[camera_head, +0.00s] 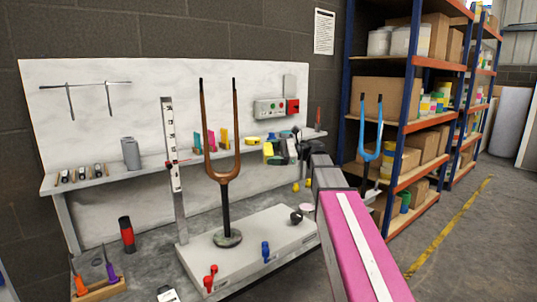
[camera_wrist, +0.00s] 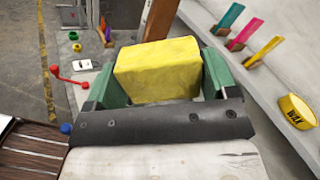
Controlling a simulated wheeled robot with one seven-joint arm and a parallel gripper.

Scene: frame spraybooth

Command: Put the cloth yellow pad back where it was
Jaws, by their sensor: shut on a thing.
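The yellow cloth pad (camera_wrist: 158,70) is a soft block that fills the gap between the green fingers of my gripper (camera_wrist: 160,88) in the wrist view. My gripper is shut on it. In the head view my gripper (camera_head: 279,153) is small, at the end of my arm, with a yellow patch of the pad (camera_head: 268,150) showing at its left. It is held near the front of the wall shelf (camera_head: 150,162), right of the brown fork (camera_head: 222,172). The pad's underside is hidden, and I cannot tell its height above the bench.
Green, magenta and yellow cards (camera_wrist: 245,33) stand on the shelf, with a yellow wax tin (camera_wrist: 297,111) nearer. The brown fork stands upright on a white plate (camera_head: 205,265) with red and blue handles. A blue fork (camera_head: 370,135) and loaded racks (camera_head: 415,125) stand at the right.

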